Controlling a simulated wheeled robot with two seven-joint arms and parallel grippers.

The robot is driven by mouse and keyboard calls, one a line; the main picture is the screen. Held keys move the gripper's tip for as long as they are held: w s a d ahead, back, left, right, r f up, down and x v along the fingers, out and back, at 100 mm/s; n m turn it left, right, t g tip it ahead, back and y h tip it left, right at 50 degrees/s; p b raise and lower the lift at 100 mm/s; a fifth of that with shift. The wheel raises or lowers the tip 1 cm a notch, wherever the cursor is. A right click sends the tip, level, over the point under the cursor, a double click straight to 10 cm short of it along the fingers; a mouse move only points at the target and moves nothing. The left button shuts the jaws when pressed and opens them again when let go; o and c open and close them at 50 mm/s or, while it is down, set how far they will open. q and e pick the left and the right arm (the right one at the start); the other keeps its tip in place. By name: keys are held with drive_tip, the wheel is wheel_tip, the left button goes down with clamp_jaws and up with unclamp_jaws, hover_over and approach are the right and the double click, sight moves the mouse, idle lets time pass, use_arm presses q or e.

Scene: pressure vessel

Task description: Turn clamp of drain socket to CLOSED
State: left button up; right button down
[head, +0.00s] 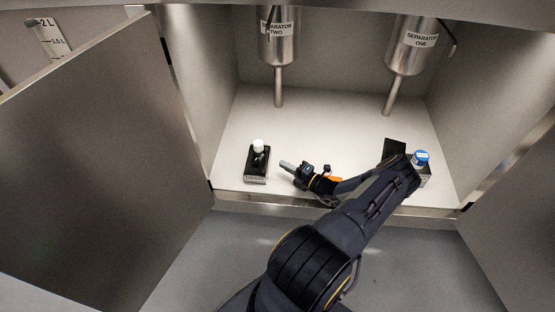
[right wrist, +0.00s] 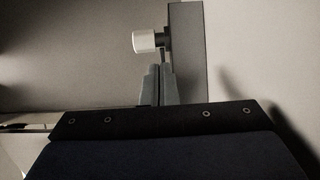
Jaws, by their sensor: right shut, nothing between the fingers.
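A small dark device (head: 257,163) with a white round knob (head: 258,145) stands on the cabinet floor at the left; a label on its front is too small to read. I cannot tell for sure that it is the drain socket, nor which way its clamp is set. My right gripper (head: 286,165) is shut and empty, just right of this device and pointing at it, with a small gap. In the right wrist view the shut fingers (right wrist: 152,82) point towards the white knob (right wrist: 145,41), which sticks out from a dark upright plate (right wrist: 187,60). Contact there cannot be judged.
A second device with a blue cap (head: 421,158) stands at the right, partly behind my right arm. Separator two (head: 279,40) and separator one (head: 407,48) hang above with pipes. An open metal door (head: 100,160) stands left. The cabinet floor's middle back is clear.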

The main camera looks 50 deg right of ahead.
sight(257, 162)
drive_tip(key=c, duration=2)
unclamp_jaws()
drive_tip(key=shift+s, duration=0.45)
drive_tip(key=shift+o, duration=1.2)
drive_tip(key=shift+a+r, duration=0.1)
drive_tip(key=o, duration=0.7)
drive_tip(key=w+a+r+n+g, duration=0.1)
drive_tip(key=w+a+r+n, duration=0.2)
drive_tip(key=n, duration=0.4)
drive_tip(key=shift+w+a+r+n, duration=0.15)
drive_tip(key=shift+w+a+n, duration=0.1)
drive_tip(key=shift+a+n, duration=0.05)
drive_tip(key=w+a+n+g, duration=0.1)
drive_tip(key=w+n, duration=0.1)
drive_tip(key=n, duration=0.1)
drive_tip(key=w+a+n+g+h+b, duration=0.1)
drive_tip(key=n, duration=0.2)
drive_tip(key=w+a+n+g+b, duration=0.1)
drive_tip(key=w+n, duration=0.1)
drive_tip(key=n, duration=0.1)
drive_tip(key=shift+w+f+g, duration=0.3)
drive_tip(key=shift+f, duration=0.05)
drive_tip(key=shift+w+f, duration=0.1)
drive_tip(key=shift+w, duration=0.4)
